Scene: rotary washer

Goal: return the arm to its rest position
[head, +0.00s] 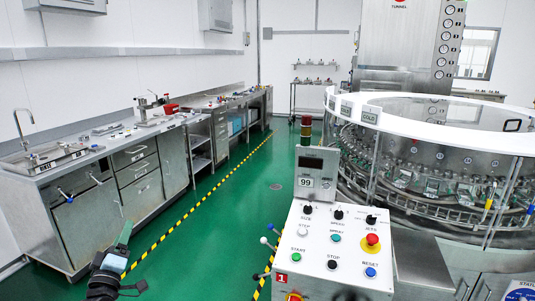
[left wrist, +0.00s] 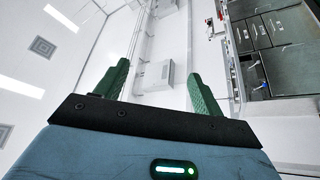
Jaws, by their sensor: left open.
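My left gripper (head: 124,236) shows at the lower left of the head view, its green fingers pointing up, over the green floor beside the yellow-black floor stripe. In the left wrist view my left gripper (left wrist: 158,69) has its two green fingers spread apart with nothing between them. It touches nothing that I can see. My right gripper is in neither view.
A control panel (head: 325,248) with knobs and buttons stands right of my left arm. The round washer (head: 445,165) is behind it at right. A steel counter (head: 135,175) with a sink (head: 45,158) runs along the left wall. The green aisle (head: 215,225) between is clear.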

